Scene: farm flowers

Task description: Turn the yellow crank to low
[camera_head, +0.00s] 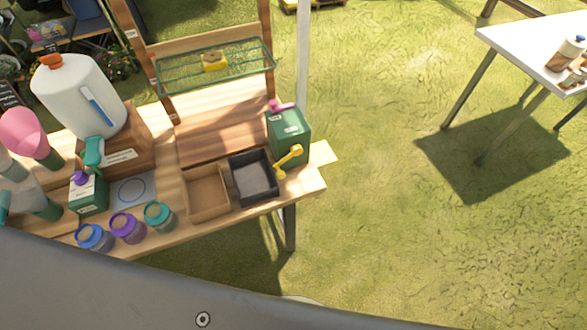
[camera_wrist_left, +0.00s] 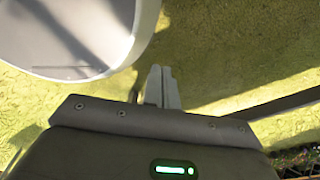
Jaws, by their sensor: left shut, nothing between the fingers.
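The yellow crank (camera_head: 289,157) is on the front of a green box (camera_head: 290,132) at the right end of the wooden bench in the head view. Its arm slants, with the knob end up and to the right. A pink part (camera_head: 281,106) sits on top of the box. My left gripper (camera_wrist_left: 162,70) shows in the left wrist view, shut and empty, above grass. The crank is not in that wrist view. Neither gripper shows in the head view, where a large grey part of mine crosses the bottom.
Dark tray (camera_head: 253,195) and brown tray (camera_head: 208,213) sit beside the green box. Several jars, a second green box (camera_head: 88,193) and a white jug (camera_head: 72,88) stand left on the bench. A white post (camera_head: 303,50) rises behind.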

